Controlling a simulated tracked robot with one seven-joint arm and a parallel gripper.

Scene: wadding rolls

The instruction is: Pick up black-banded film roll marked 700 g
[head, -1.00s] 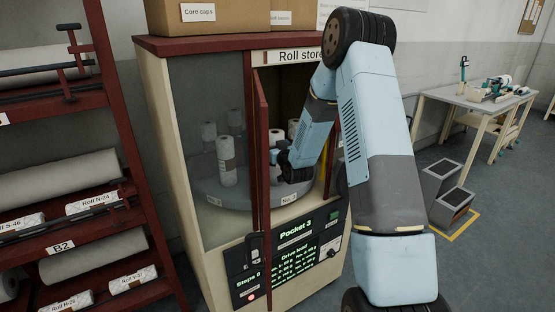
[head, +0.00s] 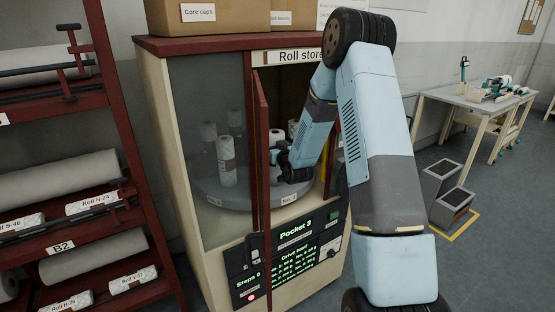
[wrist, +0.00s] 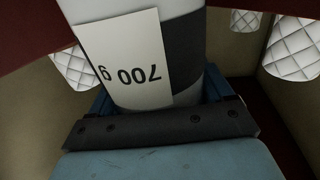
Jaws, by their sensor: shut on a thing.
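The film roll marked 700 g (wrist: 185,55) fills the middle of the wrist view. It is white with a black band, and its label (wrist: 125,62) reads upside down there. My gripper (wrist: 160,98) is shut on this roll, with a blue finger on either side of it. In the head view my gripper (head: 279,157) reaches through the opening of the roll store (head: 205,44). The roll it holds is mostly hidden there behind the door edge and my gripper. I cannot tell whether the roll is clear of the turntable (head: 232,196).
Other white rolls (head: 226,160) stand on the turntable behind glass. Quilted rolls (wrist: 293,47) show on both sides in the wrist view. The narrow red door edge (head: 262,150) is close to the left of my gripper. A roll rack (head: 118,120) stands at left.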

